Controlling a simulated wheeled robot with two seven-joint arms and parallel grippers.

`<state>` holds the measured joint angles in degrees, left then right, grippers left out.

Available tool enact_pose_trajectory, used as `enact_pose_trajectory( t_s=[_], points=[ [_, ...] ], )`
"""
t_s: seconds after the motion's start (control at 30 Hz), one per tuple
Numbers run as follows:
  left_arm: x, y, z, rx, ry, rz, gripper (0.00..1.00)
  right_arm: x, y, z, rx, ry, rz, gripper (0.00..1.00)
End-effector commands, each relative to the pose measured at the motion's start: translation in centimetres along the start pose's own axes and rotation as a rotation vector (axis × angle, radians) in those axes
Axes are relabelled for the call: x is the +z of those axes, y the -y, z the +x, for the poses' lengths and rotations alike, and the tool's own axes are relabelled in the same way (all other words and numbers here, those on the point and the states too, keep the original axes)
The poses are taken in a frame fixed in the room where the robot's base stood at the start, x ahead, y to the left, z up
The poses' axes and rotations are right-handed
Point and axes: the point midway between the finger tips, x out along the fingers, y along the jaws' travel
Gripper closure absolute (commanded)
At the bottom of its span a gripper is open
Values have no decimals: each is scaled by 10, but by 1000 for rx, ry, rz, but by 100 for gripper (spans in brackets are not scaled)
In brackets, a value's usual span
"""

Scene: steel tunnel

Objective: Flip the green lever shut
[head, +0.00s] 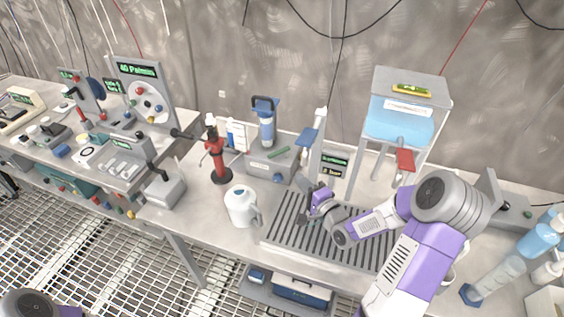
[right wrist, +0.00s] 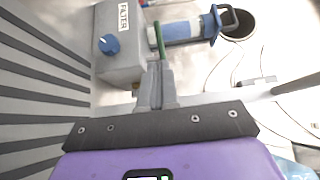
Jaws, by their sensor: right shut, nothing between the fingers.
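The green lever (head: 278,153) lies on top of a grey filter box (head: 262,170), left of the middle of the workbench. In the right wrist view, the lever (right wrist: 159,38) is a thin green bar just beyond my fingertips, in line with them. My right gripper (head: 306,214) is shut and empty over the left end of the slatted drain tray, to the right of and in front of the box. In the right wrist view, its fingers (right wrist: 156,78) look close to the lever's end; I cannot tell if they touch. My left gripper is out of view.
A blue filter cylinder (head: 265,122) stands on the box beside the lever. A white jug (head: 241,206) is left of the drain tray (head: 285,238).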

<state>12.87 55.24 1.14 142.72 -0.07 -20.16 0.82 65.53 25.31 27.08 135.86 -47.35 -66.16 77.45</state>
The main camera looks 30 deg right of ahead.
Motion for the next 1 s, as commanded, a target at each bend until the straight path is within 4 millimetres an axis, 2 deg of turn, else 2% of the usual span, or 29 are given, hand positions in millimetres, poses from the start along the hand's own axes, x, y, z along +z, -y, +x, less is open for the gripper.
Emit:
enact_pose_trajectory(
  t_s=[0.1, 0.3, 0.5, 0.7, 1.0],
  points=[
    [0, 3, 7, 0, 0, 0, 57, 1, -2, 27, -4, 3, 0, 100],
    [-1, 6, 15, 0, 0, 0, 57, 1, -2, 69, -3, 2, 1, 100],
    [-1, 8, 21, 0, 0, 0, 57, 0, -2, 98, -1, 0, 1, 100],
    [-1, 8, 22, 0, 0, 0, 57, 0, -1, 108, 0, 0, 1, 100],
    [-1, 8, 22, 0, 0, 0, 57, 0, 0, 109, 1, -1, 0, 100]
  ],
)
